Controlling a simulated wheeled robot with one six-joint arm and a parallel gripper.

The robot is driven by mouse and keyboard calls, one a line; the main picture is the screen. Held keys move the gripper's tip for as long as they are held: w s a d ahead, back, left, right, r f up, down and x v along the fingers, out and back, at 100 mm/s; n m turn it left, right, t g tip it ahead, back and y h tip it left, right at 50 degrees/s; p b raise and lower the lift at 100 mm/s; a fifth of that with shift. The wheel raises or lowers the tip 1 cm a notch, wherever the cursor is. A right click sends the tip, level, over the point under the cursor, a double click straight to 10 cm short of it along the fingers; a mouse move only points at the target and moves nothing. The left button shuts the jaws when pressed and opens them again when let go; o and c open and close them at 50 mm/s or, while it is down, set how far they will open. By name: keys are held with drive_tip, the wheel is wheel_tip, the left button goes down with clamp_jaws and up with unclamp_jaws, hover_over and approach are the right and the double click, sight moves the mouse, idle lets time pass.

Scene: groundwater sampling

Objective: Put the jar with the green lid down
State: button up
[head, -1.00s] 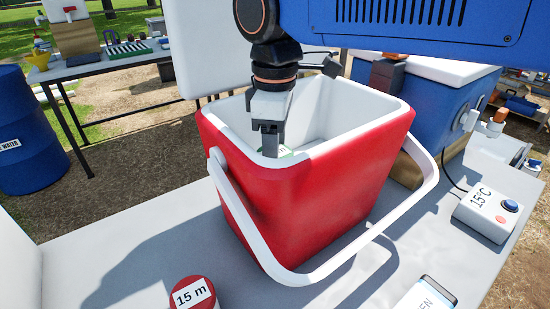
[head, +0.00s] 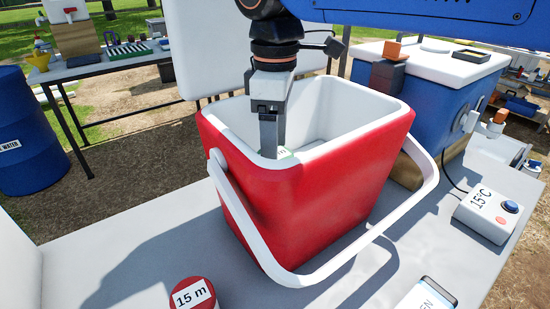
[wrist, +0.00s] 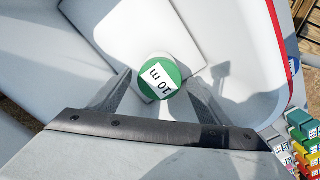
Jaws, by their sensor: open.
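The jar with the green lid (wrist: 170,68) is inside the red cooler box (head: 330,190), low in its white interior.
The cooler's white handle (head: 335,262) hangs down at its front. A "15°C" box (head: 487,213) and a blue cooler (head: 430,105) are at the right.

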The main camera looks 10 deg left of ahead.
wheel_tip(320, 180, up, 9)
idle(0.3)
drive_tip(key=shift+d, duration=0.1)
